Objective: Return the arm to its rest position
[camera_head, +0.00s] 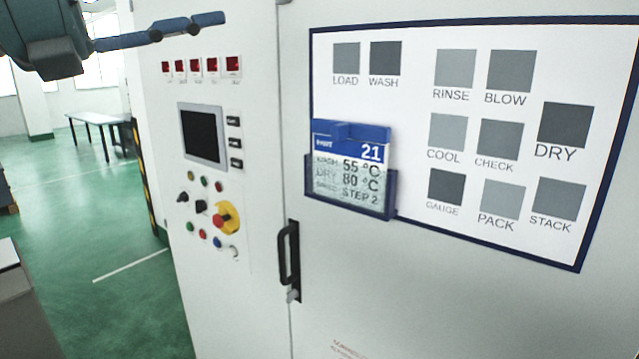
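My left gripper (190,26) reaches in from the top left corner, in front of the upper part of the machine cabinet. Its dark blue fingers point right and overlap edge-on, so I cannot tell whether they are open or shut. I see nothing held at the fingertips. A card (347,160) with a blue top, marked 21, 55 °C, 80 °C and STEP 2, stands in a dark blue holder (376,206) on the cabinet door. The gripper is up and left of the card, apart from it. My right gripper is not in view.
A white board (407,150) with grey squares covers much of the door. A black door handle (288,254) sticks out below. A control panel (203,135) with screen, buttons and a red emergency stop (223,221) is on the left. Green floor (90,225) lies open beyond.

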